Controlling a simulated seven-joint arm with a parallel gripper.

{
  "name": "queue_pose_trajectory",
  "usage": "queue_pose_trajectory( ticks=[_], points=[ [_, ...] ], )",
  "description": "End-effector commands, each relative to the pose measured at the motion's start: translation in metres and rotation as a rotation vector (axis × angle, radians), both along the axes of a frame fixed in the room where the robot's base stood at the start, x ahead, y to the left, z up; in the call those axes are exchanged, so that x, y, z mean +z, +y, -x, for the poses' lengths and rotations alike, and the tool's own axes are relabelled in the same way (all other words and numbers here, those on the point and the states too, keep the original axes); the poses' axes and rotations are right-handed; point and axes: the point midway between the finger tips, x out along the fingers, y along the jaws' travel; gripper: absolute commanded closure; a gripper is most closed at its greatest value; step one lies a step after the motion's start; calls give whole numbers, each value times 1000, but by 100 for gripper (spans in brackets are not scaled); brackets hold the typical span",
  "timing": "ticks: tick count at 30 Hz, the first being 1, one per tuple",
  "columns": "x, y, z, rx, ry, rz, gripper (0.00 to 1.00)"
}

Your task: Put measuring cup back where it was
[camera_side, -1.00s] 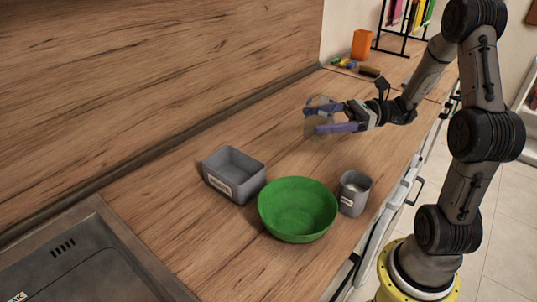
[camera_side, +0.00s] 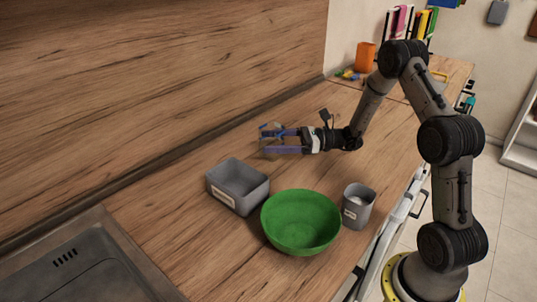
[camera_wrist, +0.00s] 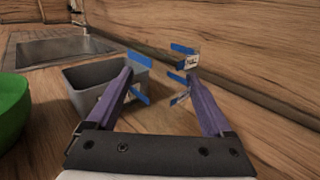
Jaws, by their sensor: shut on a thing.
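The measuring cup (camera_side: 272,157) is see-through, with blue marks, and is hard to make out. In the wrist view the cup (camera_wrist: 188,60) shows as blue and whitish patches around my fingertips. My gripper (camera_side: 268,142) is shut on it, with its two purple fingers on either side. In the wrist view my gripper (camera_wrist: 158,80) points toward the grey bin and sink. The cup is behind the grey bin in the side view, close to the counter; whether it touches the counter I cannot tell.
A grey labelled bin (camera_side: 225,197), a green bowl (camera_side: 300,222) and a grey canister (camera_side: 355,213) stand in front. The sink (camera_side: 80,262) is at lower left. An orange container (camera_side: 366,56) stands far back. The wooden splashback (camera_side: 150,90) runs along the left.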

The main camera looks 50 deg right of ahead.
Motion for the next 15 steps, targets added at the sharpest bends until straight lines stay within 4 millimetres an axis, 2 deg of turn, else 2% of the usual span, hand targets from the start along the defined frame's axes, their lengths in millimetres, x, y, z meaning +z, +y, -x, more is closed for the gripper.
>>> queue_pose_trajectory(
  ticks=[1,9,15],
  points=[
    [-7,0,-5,2,1,-1,76],
    [-25,-3,-19,0,0,0,76],
    [-50,-3,-18,0,1,-1,76]
  ],
)
